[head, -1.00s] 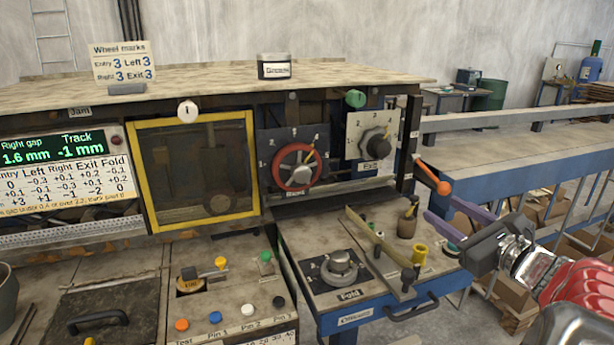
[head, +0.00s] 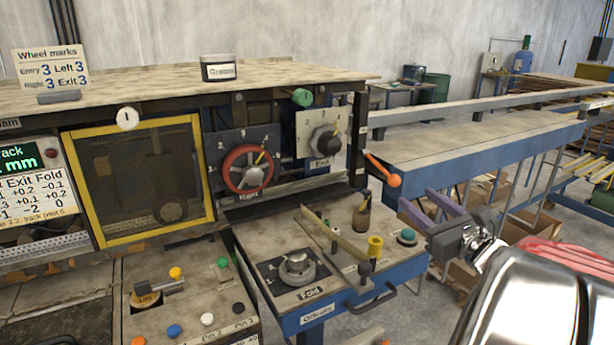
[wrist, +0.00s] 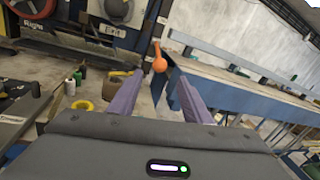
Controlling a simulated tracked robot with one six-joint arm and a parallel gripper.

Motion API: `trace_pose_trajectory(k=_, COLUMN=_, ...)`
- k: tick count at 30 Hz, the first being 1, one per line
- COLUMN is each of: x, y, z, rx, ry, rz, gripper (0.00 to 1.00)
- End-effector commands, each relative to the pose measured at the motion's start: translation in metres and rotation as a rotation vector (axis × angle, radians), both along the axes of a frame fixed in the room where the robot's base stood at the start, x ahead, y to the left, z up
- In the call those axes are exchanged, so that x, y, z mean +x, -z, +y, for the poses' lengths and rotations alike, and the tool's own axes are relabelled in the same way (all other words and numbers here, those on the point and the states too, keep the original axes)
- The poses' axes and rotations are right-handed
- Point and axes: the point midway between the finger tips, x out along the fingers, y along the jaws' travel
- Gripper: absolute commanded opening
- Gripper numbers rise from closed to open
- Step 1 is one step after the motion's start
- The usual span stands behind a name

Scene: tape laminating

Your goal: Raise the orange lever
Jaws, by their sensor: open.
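The orange lever (head: 383,171) sticks out from the right end post of the machine, sloping down to the right and ending in a round orange knob. In the wrist view the lever (wrist: 159,60) shows ahead, between my fingertips and beyond them. My gripper (head: 420,207) is open and empty, with two purple fingers. In the head view its fingertips are below and to the right of the knob, and I see a gap between them. The wrist view also shows both fingers of my gripper (wrist: 160,85) spread apart.
A blue-sided conveyor table (head: 470,150) runs to the right behind the lever. The red handwheel (head: 248,170) is further left.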

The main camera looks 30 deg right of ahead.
Motion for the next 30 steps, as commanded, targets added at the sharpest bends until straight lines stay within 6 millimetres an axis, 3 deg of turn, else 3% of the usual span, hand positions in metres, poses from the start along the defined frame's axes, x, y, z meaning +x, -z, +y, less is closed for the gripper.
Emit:
trace_pose_trajectory(k=21, x=0.1, y=0.0, z=-0.015, rx=-0.001, ry=-0.005, rz=0.001, gripper=0.44)
trace_pose_trajectory(k=30, x=0.112, y=0.0, z=-0.017, rx=-0.001, ry=-0.003, rz=0.001, gripper=0.44)
